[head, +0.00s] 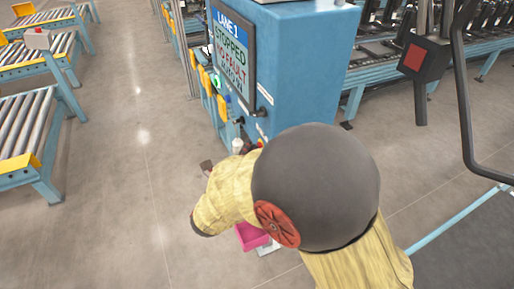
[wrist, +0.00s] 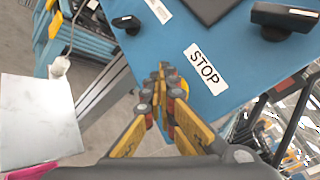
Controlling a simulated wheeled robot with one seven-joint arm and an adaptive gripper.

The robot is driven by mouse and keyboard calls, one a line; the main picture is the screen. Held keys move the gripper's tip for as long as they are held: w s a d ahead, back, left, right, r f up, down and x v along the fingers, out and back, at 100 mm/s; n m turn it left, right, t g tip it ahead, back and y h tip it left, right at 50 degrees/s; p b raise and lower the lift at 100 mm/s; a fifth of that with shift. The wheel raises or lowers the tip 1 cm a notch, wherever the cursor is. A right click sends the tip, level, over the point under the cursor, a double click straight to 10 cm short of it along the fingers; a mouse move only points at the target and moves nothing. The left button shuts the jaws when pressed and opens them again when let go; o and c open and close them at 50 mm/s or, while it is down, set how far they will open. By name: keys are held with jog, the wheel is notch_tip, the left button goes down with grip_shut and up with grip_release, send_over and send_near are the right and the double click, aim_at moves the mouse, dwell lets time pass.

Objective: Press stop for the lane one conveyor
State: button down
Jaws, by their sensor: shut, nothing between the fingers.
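The blue lane one control cabinet (head: 300,60) stands in the middle of the head view. Its screen (head: 232,50) reads "LANE 1", "STOPPED" and a fault line below. In the wrist view the blue panel (wrist: 235,75) carries a white "STOP" label (wrist: 206,68). My gripper (wrist: 163,72) is shut and empty, its fingertips at the panel just left of that label. In the head view my arm hides the gripper.
Black knobs (wrist: 285,18) sit on the panel. Roller conveyors (head: 25,120) stand at the left, with clear floor (head: 120,130) between. A post with a red-faced box (head: 415,58) stands at the right. A pale sheet-like surface (wrist: 38,120) and a pink bin (head: 250,236) are near my arm.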

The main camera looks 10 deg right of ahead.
jog(key=shift+d, duration=0.15)
dwell(0.5)
jog(key=shift+s+a+p, duration=0.25)
jog(key=shift+a+p, duration=0.05)
jog(key=shift+a, duration=0.6)
jog(key=a, duration=0.2)
jog(key=s+a+p, duration=0.1)
jog(key=a, duration=0.1)
jog(key=shift+s+a, duration=0.2)
jog(key=shift+a, duration=0.2)
dwell(0.5)
